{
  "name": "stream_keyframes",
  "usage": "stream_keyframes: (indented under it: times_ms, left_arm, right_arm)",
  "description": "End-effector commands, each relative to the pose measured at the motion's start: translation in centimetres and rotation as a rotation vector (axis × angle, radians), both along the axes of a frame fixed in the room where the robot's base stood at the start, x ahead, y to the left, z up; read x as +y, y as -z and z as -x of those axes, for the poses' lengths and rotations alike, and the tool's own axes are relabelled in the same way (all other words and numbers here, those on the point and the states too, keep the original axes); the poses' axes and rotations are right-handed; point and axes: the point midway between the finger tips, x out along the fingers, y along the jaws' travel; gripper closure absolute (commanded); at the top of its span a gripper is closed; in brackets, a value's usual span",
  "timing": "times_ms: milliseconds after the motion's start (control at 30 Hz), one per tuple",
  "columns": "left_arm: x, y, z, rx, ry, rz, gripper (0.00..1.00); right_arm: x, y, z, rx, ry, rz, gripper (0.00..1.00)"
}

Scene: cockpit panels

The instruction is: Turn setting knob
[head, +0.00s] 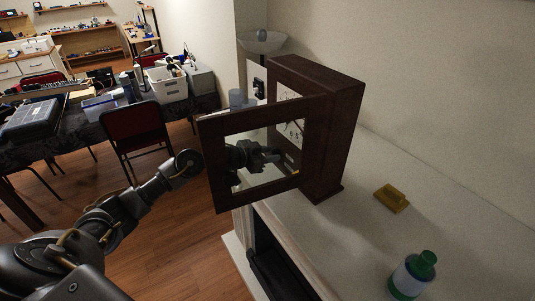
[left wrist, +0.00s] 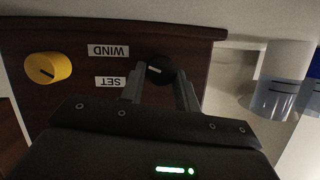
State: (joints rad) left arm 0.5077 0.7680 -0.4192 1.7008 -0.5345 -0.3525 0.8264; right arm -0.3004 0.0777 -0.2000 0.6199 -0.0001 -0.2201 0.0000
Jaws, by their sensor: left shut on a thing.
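A dark wooden clock (head: 339,120) stands on a white surface, its framed door (head: 210,165) swung open toward me. My left gripper (head: 275,157) shows through the door's opening, in front of the clock's face. In the left wrist view, my left gripper (left wrist: 159,78) has its fingers on both sides of a black knob (left wrist: 157,67) with a pale pointer line, shut on it. A yellow knob (left wrist: 47,68) sits to the left on the same wooden panel. Upside-down labels WIND (left wrist: 108,51) and SET (left wrist: 110,82) lie between the knobs. My right gripper is not in view.
A yellow block (head: 391,198) and a green-capped bottle (head: 411,276) stand on the white surface (head: 375,240) right of the clock. A translucent cup-like thing (left wrist: 282,82) is at right in the left wrist view. A red chair (head: 136,130) stands at left.

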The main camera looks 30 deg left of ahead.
Motion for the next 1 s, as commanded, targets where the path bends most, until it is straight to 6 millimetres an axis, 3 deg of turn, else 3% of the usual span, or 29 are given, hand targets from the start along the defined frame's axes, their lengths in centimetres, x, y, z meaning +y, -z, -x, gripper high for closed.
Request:
stream_keyframes:
  times_ms: [333,900,933,1000]
  left_arm:
    - [0.01,0.33,0.09,-0.071,-0.003,-0.129,0.91]
    - [-0.01,0.26,0.09,-0.086,-0.003,-0.155,0.91]
    - [-0.01,0.26,0.09,-0.086,-0.003,-0.155,0.67]
    - [-0.01,0.24,0.09,-0.086,-0.003,-0.155,0.58]
  right_arm:
    - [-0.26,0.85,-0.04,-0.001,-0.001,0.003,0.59]
    - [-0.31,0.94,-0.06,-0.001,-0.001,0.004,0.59]
    - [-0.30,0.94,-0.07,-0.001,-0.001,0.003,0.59]
    - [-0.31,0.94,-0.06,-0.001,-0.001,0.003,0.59]
